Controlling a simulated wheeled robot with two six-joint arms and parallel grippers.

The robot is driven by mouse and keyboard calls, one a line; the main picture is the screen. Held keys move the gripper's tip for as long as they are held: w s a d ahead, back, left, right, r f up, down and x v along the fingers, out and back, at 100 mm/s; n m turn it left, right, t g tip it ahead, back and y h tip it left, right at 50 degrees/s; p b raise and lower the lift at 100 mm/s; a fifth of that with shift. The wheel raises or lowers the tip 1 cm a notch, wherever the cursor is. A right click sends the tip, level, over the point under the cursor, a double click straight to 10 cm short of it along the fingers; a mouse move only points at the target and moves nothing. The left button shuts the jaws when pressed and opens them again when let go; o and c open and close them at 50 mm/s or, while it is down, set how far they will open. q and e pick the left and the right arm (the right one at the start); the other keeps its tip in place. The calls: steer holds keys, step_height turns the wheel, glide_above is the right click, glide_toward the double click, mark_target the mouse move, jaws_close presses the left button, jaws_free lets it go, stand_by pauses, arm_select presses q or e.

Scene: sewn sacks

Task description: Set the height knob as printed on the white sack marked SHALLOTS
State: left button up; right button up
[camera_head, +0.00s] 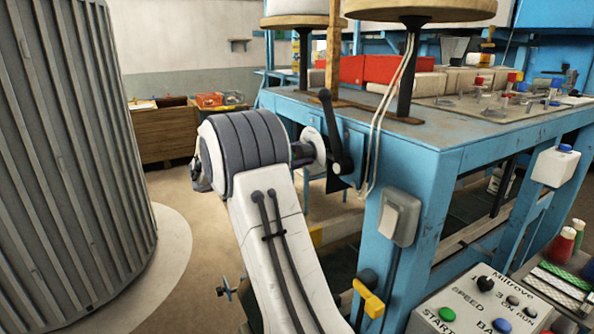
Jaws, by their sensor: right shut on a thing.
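My white right arm rises from the bottom middle, and its big grey joint covers most of my right gripper (303,153). The dark part that shows is shut at a pale round dial (317,141) on the blue machine's side; this looks like the height knob, but the knob itself is mostly hidden. I cannot read any setting. My left gripper is out of view.
A black crank lever (333,128) stands just right of the dial. A grey switch box (400,217) and a yellow handle (369,298) sit on the blue leg. A control panel (462,305) is bottom right. A large ribbed grey cylinder (70,160) fills the left.

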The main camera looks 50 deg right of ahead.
steer(key=m+b, duration=2.5)
steer(key=m, duration=0.3)
steer(key=shift+w+f+g, duration=0.1)
steer(key=shift+g, duration=0.3)
steer(key=m+b, duration=0.1)
steer(key=m, duration=0.8)
steer(key=shift+y, duration=0.3)
steer(key=m, duration=0.4)
steer(key=shift+m, duration=0.4)
steer(key=o, duration=1.4)
